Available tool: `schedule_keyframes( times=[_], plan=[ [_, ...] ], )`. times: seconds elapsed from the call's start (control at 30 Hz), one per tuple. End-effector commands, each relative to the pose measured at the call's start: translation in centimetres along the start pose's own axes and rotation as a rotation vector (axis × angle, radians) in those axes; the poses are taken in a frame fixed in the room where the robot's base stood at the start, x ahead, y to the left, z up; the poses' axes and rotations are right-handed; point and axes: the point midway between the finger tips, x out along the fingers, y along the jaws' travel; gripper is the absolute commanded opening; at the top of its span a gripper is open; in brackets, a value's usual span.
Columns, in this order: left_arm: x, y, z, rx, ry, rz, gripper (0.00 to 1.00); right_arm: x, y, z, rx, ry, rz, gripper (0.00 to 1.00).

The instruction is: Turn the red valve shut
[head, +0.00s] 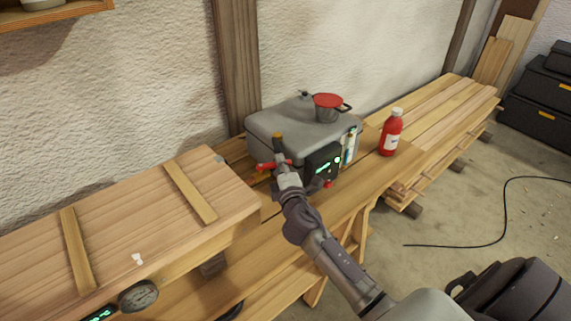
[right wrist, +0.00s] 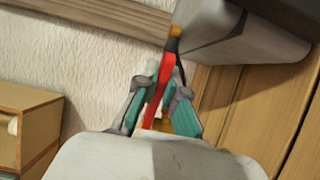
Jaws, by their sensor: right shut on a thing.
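The red valve (head: 267,166) is on the left front side of a grey metal box (head: 290,125) that stands on a wooden bench. My right gripper (head: 284,165) is at the valve and hides part of it. In the right wrist view the valve's long red handle (right wrist: 167,72) runs between the two teal-padded fingers of my right gripper (right wrist: 166,108), which is shut on it. The handle meets a dark and yellow fitting beside the grey box (right wrist: 245,40). My left gripper is not in view.
A wooden crate-like panel (head: 130,215) with a round gauge (head: 138,296) is at left. A black cable (head: 505,215) lies on the open floor at right.

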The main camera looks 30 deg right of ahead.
Motion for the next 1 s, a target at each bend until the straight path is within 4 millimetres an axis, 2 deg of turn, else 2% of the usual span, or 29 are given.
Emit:
schedule_keyframes(
  times=[0.03,0.3,0.9,0.93,1.0],
  plan=[
    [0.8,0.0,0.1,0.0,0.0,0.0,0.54,-0.2,-0.5,-0.1,0.005,-0.032,-0.002,0.0],
    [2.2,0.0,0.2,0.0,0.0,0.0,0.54,-0.9,-0.4,-0.1,0.003,-0.159,-0.002,0.0],
    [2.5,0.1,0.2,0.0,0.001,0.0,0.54,-1.1,-0.2,-0.1,-0.002,-0.203,-0.002,0.0],
    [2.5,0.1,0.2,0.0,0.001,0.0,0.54,-1.1,-0.2,-0.1,-0.001,-0.203,-0.002,0.12],
    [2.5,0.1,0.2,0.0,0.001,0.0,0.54,-1.1,-0.1,-0.1,-0.001,-0.203,-0.002,0.24]
  ],
)
